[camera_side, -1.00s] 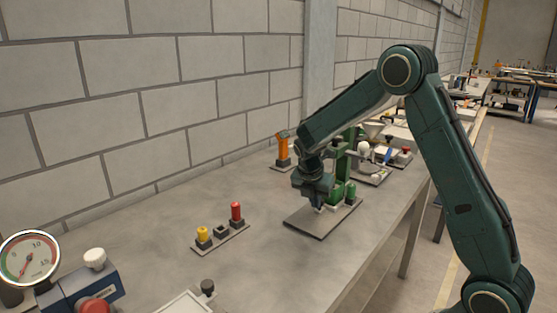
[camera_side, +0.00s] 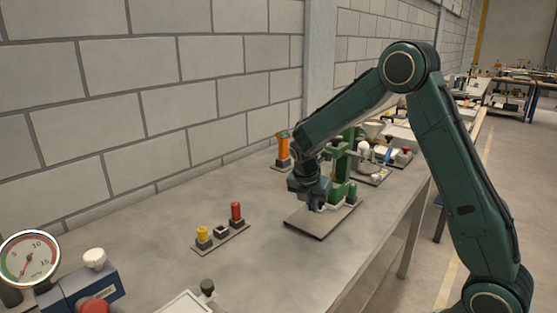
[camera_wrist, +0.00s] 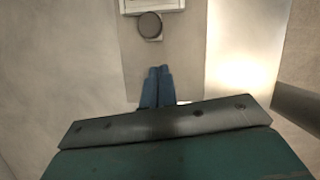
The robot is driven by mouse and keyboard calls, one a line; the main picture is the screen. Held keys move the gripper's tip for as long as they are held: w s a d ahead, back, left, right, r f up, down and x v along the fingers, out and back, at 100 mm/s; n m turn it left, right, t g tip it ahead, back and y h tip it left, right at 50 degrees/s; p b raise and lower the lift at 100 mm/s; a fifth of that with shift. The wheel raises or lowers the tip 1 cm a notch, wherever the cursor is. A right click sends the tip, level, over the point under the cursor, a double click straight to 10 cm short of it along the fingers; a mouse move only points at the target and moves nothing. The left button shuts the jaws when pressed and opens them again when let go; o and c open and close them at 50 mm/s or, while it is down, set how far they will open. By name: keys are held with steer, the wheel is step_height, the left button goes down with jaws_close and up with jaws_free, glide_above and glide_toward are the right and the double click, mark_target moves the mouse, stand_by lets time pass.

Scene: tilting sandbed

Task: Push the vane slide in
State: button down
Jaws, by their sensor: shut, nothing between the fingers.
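My gripper (camera_side: 315,208) is low over the bare front part of a dark base plate (camera_side: 304,226). A green device (camera_side: 338,190) stands on this plate, partly hidden behind my gripper. In the wrist view the blue fingers of my gripper (camera_wrist: 157,72) are together and empty. Beyond their tips is a dark round knob (camera_wrist: 150,25) at the edge of a pale block (camera_wrist: 129,6), probably the vane slide's end. A gap shows between fingertips and knob. The vane slide itself cannot be made out in the side view.
A strip with a yellow (camera_side: 202,234) and a red (camera_side: 236,211) peg stands to the left. An orange post (camera_side: 282,147) stands behind my gripper, near the wall. A gauge (camera_side: 28,258) is at the front left.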

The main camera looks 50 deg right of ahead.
steer(key=a+v, duration=0.1)
steer(key=v, duration=0.9)
steer(key=shift+s+r, duration=0.1)
steer(key=s+a+r+m+t+y, duration=0.1)
steer(key=s+a+r+m, duration=0.25)
steer(key=s+m, duration=0.2)
steer(key=s+a+r+m+t+y, duration=0.1)
steer(key=s+a+r+m+t, duration=0.1)
steer(key=s+r+m, duration=0.4)
steer(key=s+a+f+m+t+y, duration=0.1)
steer(key=s+a+m, duration=0.1)
steer(key=s+m, duration=0.2)
steer(key=s+a+m+t+y, duration=0.1)
steer(key=s+a+m, duration=0.2)
steer(key=s, duration=0.7)
steer(key=shift+a+f+m, duration=0.15)
steer(key=shift+f+m, duration=0.25)
steer(key=shift+m, duration=0.25)
